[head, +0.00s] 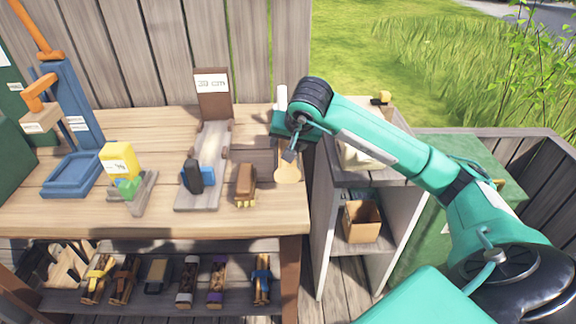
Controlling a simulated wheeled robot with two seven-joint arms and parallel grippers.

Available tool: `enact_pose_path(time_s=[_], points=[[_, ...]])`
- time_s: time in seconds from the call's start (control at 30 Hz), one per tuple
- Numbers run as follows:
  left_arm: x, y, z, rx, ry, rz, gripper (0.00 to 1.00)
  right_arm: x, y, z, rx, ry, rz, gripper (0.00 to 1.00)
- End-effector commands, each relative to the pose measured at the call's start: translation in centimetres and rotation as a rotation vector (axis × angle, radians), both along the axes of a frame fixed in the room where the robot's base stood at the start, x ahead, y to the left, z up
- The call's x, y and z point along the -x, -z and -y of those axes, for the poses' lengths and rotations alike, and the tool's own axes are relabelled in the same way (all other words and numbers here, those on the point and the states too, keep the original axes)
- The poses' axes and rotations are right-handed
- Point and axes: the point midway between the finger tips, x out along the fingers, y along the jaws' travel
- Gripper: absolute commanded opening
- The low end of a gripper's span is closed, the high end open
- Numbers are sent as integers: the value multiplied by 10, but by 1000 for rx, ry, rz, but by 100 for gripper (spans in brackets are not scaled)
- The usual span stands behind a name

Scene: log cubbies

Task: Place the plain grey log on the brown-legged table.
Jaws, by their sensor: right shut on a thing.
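My right gripper (290,150) points down over the right end of the wooden table (265,217), whose leg (291,265) is brown. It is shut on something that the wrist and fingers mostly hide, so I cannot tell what. A pale, rounded wooden piece (288,174) shows just below the fingertips; whether it touches them is unclear. Several logs with coloured bands lie on the shelf under the table, among them a yellow-banded one (99,278) and a blue-banded one (262,278). I cannot surely pick out the plain grey log. My left gripper is out of view.
On the tabletop stand a blue press (75,135), a yellow-topped device (120,160), a measuring stand (211,95) marked in cm and a brown brush (245,183). A grey cabinet (322,210) with a cardboard box (361,222) stands at right. The table's front edge is mostly clear.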

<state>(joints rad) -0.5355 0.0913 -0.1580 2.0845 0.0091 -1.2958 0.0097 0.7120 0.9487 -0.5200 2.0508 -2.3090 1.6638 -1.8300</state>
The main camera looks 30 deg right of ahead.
Motion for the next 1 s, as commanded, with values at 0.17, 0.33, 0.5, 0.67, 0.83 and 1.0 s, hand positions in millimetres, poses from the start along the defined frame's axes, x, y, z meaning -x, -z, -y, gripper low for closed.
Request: enact_pose_path(time_s=[0.17, 0.33, 0.5, 0.67, 0.83, 1.0], points=[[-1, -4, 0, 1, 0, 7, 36, 0, 27, 0, -2, 1, 1, 19], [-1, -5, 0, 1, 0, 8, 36, 0, 36, 0, -2, 1, 2, 19], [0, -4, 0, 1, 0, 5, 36, 0, 52, 0, -2, 0, 0, 19], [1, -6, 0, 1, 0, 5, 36, 0, 71, 0, -2, 0, 1, 19], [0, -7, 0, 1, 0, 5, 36, -1, 72, 0, 0, 1, 4, 19], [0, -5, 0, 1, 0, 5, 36, -1, 74, 0, 0, 1, 4, 19]])
